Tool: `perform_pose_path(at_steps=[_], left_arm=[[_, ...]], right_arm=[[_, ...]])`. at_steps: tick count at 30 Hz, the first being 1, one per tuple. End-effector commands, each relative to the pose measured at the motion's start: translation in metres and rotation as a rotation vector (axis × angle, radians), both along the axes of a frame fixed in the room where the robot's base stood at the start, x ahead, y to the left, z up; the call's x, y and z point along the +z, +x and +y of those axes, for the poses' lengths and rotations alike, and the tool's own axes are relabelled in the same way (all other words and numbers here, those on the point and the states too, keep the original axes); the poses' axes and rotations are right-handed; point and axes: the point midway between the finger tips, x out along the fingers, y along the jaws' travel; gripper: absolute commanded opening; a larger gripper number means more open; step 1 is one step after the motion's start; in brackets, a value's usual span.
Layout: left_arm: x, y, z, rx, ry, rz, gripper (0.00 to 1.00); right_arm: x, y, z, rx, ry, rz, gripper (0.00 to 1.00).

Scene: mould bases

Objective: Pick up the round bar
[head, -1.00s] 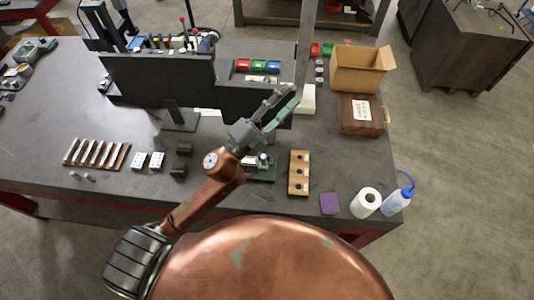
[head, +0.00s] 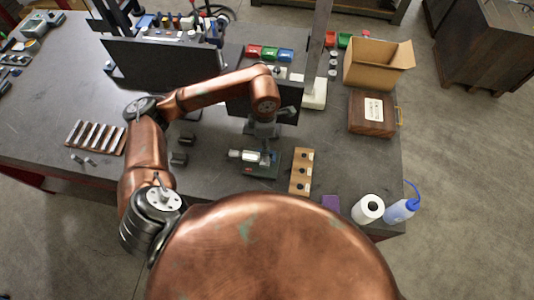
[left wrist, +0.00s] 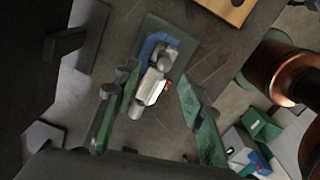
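A silver cylindrical piece, which looks like the round bar (head: 243,155), lies at the left part of a small fixture with a dark green base (head: 262,171). In the left wrist view the silver piece (left wrist: 150,86) lies on the green base (left wrist: 178,68) beside a blue part. My left gripper (head: 265,146) hangs over this fixture, pointing down. Its green fingers (left wrist: 155,84) are spread wide, one on each side of the silver piece, with nothing between them held. Whether they touch it cannot be told. My right gripper is not in view.
A wooden block with dark holes (head: 301,172) stands just right of the fixture. Dark upright panels (head: 165,64) stand behind. Dark small blocks (head: 179,158) and a rack of bars (head: 96,136) are to the left. A paper roll (head: 368,208) and bottle (head: 401,208) stand front right.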

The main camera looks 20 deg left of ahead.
Motion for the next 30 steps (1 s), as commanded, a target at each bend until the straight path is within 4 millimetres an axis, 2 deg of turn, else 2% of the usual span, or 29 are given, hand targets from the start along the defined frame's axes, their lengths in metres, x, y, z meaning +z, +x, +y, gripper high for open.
perform_pose_path(at_steps=[7, 13, 18, 26, 30], left_arm=[[-0.025, -0.002, -0.001, 0.001, 0.001, 0.006, 0.37], [-0.052, -0.005, -0.004, 0.004, -0.001, 0.007, 0.37], [-0.071, -0.004, -0.004, 0.003, -0.001, 0.004, 0.37], [-0.074, -0.004, -0.004, 0.002, -0.001, 0.003, 0.37], [-0.074, -0.004, -0.004, 0.002, -0.001, 0.003, 0.27]], right_arm=[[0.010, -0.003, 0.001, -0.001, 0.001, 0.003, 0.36], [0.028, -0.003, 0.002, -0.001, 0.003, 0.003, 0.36], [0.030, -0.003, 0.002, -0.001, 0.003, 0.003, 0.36], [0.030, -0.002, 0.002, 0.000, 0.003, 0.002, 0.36], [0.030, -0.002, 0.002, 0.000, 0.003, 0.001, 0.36]])
